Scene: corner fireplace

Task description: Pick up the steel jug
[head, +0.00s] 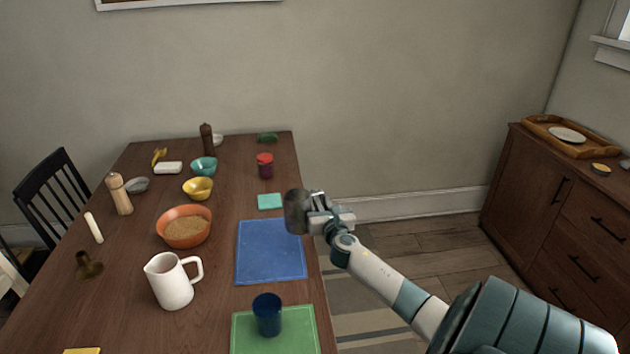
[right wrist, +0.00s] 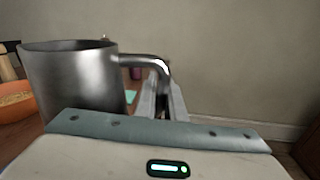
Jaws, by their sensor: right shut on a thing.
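The steel jug (head: 294,211) is a grey metal vessel at the tip of my right arm, over the right side of the table above the blue mat. In the right wrist view the steel jug (right wrist: 75,85) stands upright at the left, its handle reaching right to the jaws. My right gripper (head: 318,216) is shut on the handle. In the right wrist view the gripper (right wrist: 165,100) is partly hidden behind its own housing. Whether the jug's base touches anything below is hidden. My left gripper is not in view.
The wooden table (head: 130,300) holds a white pitcher (head: 172,283), an orange bowl (head: 183,229), a blue cup (head: 267,314) on a green mat (head: 245,340), and a blue mat (head: 270,255). A red-lidded jar (head: 265,166) stands behind. A sideboard (head: 540,200) is at right.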

